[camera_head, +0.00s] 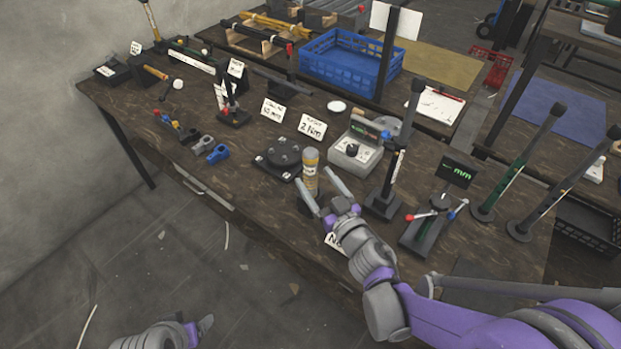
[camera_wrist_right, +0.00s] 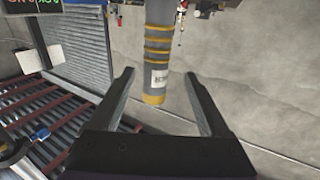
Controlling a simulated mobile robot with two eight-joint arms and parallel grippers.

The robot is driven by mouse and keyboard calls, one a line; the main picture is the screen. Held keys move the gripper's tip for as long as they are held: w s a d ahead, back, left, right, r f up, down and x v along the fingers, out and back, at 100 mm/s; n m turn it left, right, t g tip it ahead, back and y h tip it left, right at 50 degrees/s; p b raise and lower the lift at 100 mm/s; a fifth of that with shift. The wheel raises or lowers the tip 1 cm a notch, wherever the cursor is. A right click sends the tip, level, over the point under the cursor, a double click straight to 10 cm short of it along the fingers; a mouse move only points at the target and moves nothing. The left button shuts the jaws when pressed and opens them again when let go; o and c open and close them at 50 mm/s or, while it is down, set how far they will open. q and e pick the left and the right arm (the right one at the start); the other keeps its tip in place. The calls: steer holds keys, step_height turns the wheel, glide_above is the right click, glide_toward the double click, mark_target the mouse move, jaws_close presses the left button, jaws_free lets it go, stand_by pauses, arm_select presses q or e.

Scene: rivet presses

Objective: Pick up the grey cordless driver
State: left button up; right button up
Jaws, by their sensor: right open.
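The grey cordless driver (camera_head: 310,167) appears as an upright grey cylinder with yellow bands near the front edge of the workbench. It also shows in the right wrist view (camera_wrist_right: 158,48), between and beyond the fingers. My right gripper (camera_head: 313,177) is open and empty, its two fingers pointing toward the driver, one to each side in the picture. In the right wrist view a gap shows between the driver and each finger of the gripper (camera_wrist_right: 160,82). The driver's lower part is partly hidden by a finger. My left gripper (camera_head: 204,325) is low at the bottom edge, away from the bench.
Blue and grey small parts (camera_head: 217,154) lie further left. A blue crate (camera_head: 350,62) is behind.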

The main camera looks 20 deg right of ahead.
mark_target(305, 161)
steer(key=x, duration=0.5)
steer(key=p+x, duration=0.1)
steer(key=x, duration=0.1)
steer(key=shift+w+d, duration=0.2)
steer(key=shift+w, duration=0.2)
steer(key=shift+c, duration=0.3)
jaws_close()
